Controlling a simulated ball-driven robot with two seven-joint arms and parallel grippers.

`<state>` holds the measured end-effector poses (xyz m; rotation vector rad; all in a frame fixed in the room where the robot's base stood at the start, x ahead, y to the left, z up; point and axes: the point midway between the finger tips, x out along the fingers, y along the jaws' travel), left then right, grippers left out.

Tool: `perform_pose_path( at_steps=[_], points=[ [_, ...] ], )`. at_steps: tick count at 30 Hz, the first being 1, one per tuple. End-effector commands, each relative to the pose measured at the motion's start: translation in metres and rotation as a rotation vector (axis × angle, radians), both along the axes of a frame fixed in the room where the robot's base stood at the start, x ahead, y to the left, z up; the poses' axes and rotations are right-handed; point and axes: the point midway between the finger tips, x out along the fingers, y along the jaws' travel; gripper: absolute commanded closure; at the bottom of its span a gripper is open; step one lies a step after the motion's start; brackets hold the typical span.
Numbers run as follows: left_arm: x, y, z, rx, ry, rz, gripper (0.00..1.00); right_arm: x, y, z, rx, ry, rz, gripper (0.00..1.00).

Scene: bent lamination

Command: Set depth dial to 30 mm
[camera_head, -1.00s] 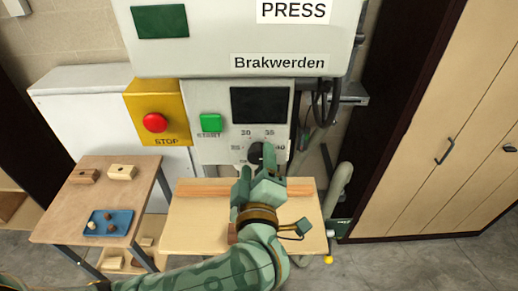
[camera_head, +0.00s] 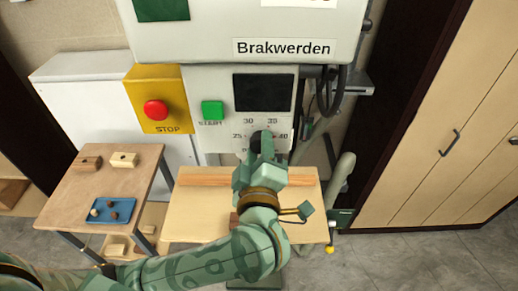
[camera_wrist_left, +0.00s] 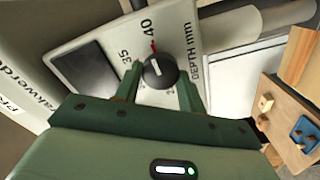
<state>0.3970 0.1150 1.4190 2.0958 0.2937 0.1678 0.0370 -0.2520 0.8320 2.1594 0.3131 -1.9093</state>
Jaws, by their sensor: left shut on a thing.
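The depth dial (camera_head: 257,136) is a round black knob on the grey press panel, with the numbers 25, 30, 35 and 40 around it in the head view. In the left wrist view the dial (camera_wrist_left: 159,71) shows a white line on its face, and a red mark lies between it and the printed 40. My left gripper (camera_head: 264,149) is at the dial and partly covers it. In the left wrist view its two fingers (camera_wrist_left: 159,84) stand on either side of the knob, shut on it. The exact reading is unclear. My right gripper is out of view.
Above the dial is a dark screen (camera_head: 263,92). A green START button (camera_head: 212,110) and a red STOP button (camera_head: 156,110) are to its left. A wooden bench (camera_head: 195,225) lies below. A side table (camera_head: 75,190) holds wooden blocks and a blue tray (camera_head: 97,218).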

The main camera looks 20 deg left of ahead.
Motion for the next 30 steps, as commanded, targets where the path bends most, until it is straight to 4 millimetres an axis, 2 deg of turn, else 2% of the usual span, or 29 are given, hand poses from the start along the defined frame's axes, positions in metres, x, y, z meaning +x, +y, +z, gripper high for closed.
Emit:
perform_pose_path(
  at_steps=[8, 16, 30],
  points=[
    [0.000, 0.000, -0.001, -0.171, -0.046, 0.000, 0.83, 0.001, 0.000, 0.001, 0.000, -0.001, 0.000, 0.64],
    [0.000, 0.000, -0.002, -0.415, -0.116, 0.001, 0.83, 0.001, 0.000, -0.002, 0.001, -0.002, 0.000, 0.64],
    [0.000, 0.000, -0.004, -0.845, -0.242, 0.000, 0.83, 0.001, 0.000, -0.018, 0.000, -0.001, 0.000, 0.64]
  ],
)
